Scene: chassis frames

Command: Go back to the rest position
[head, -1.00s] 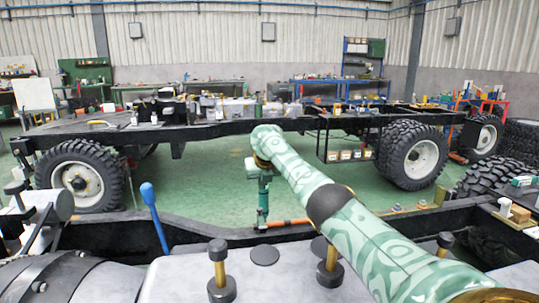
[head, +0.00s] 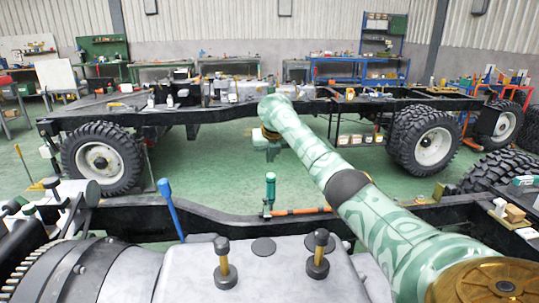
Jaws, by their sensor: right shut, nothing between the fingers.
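My right arm reaches in from the lower right, patterned pale green with a dark band. Its far end is over the green floor between the near and far chassis frames. My right gripper (head: 270,153) hangs small and partly hidden under the wrist there. It is shut and holds nothing that I can see. My left gripper and left arm are out of view.
The near chassis frame (head: 225,222) carries a grey housing (head: 270,280) with two upright knobs and a blue lever (head: 170,208). A green-handled tool (head: 270,187) stands at its rail. The far chassis (head: 225,110) has large tires. Green floor (head: 215,175) lies between.

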